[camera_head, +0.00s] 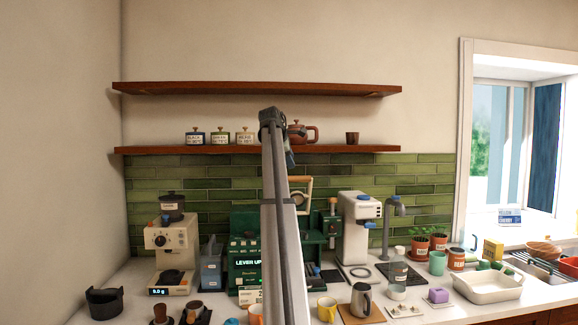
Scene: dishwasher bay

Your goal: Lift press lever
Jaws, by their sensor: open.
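A dark green machine (245,252) stands on the counter, with a lit panel reading "LEVER UP" (248,263). A tan, frame-like part (308,184) rises above it, just right of my arm. It may be the press lever, but my arm covers much of it. A thin upright part with a brown top (332,210) stands at the machine's right side.
A cream grinder (172,255) stands left of the machine and a white dispenser (359,228) right of it. Mugs, a steel pitcher (361,300) and small items crowd the front counter. Two wooden shelves (200,150) hang above, the lower holding jars and a teapot (299,132).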

